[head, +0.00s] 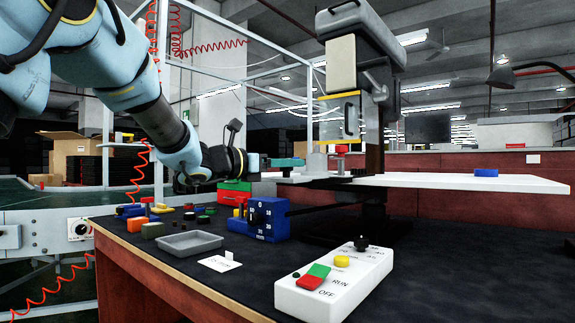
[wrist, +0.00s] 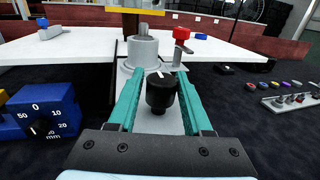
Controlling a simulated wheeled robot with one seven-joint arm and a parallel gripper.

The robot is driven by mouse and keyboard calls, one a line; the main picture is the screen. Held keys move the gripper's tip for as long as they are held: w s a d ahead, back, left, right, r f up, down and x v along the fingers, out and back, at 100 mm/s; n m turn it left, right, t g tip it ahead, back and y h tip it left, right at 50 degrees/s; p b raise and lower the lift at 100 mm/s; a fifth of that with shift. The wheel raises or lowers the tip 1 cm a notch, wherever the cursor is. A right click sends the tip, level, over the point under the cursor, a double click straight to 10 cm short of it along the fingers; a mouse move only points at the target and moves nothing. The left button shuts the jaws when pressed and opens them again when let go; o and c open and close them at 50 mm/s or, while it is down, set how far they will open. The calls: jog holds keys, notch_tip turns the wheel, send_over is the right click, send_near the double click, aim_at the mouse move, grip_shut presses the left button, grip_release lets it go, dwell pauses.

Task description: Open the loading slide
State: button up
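The loading slide looks to be the grey plate (wrist: 172,121) under my gripper in the wrist view. It runs toward a grey cylinder (wrist: 142,50) at the edge of the white table. A black knob (wrist: 161,92) with a white mark stands upright on the plate. My gripper (wrist: 159,74) has its two teal fingers on either side of the knob, with a narrow gap showing on both sides. In the head view my gripper (head: 286,162) is at the left end of the white table (head: 430,180); the knob is hard to make out there.
A red-topped clamp (wrist: 181,38) stands just right of the cylinder. A blue dial block (head: 262,217) is left of and below my gripper. A white control box (head: 335,280) with buttons lies in front. A press-like machine (head: 357,70) rises over the white table.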

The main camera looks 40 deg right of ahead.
jog(key=o, duration=0.3)
jog(key=a, duration=1)
jog(key=shift+a, duration=0.4)
